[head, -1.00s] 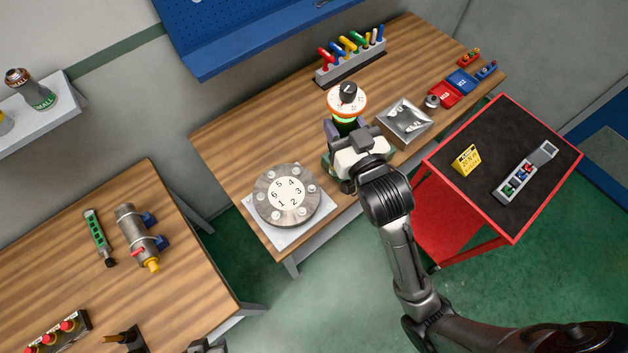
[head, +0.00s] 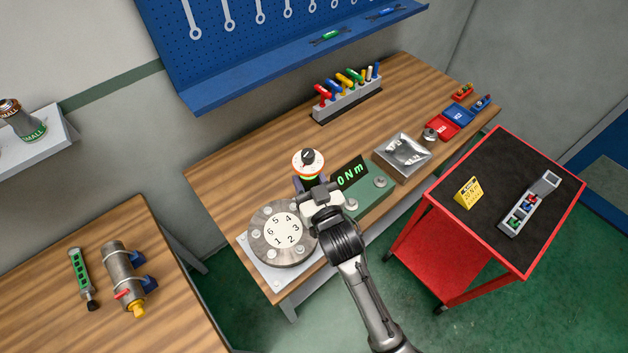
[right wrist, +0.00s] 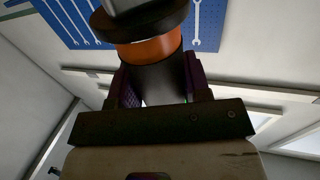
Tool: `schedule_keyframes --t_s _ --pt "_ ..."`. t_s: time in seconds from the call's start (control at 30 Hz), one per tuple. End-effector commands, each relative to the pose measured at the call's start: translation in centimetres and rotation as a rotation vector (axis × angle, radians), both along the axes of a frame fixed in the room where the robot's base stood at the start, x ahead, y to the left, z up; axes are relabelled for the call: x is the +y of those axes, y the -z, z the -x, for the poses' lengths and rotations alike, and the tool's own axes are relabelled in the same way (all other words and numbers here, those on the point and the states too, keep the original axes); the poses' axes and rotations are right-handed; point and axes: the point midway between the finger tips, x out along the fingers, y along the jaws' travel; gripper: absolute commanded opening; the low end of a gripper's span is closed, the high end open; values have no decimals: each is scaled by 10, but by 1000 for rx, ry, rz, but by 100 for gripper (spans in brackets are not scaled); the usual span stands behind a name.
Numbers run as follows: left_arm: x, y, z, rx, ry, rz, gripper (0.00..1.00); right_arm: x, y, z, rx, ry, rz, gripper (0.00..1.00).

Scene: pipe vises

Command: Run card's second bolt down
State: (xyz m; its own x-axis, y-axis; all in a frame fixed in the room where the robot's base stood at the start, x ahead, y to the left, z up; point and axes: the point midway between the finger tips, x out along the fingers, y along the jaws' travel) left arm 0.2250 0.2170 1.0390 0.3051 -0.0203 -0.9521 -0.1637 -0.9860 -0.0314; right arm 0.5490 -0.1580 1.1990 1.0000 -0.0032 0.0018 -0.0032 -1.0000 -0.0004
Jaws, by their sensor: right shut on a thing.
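A round grey flange (head: 259,218) stands on a white plate, with a white disc (head: 282,230) numbered 1 to 6 and bolts around its rim. My right gripper (head: 311,186) is shut on a torque tool with a white dial, black knob and orange ring (head: 308,163). It holds the tool upright at the flange's right side; my arm hides part of that rim. The right wrist view shows the tool's dark body (right wrist: 163,82) between the fingers. The yellow card (head: 467,192) stands on the red cart; its small writing is hard to read. My left gripper is out of view.
A green tester (head: 371,192) reading 0 Nm sits just right of the tool. Further right are a metal tray (head: 404,155) and red and blue bins. A tool rack (head: 346,103) stands behind. The red cart (head: 480,235) also holds a grey socket holder (head: 520,217).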

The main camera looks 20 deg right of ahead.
Motion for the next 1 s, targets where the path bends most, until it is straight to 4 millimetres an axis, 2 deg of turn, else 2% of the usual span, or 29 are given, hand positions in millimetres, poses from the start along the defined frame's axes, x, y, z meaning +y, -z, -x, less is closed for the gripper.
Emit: schedule_keyframes --t_s 0.47,0.77,1.0 --pt "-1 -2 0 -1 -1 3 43 0 -4 0 -3 -2 0 6" --pt "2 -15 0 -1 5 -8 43 0 -6 1 -1 -2 -1 6" --pt "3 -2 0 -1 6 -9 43 0 17 1 -1 -3 0 6"
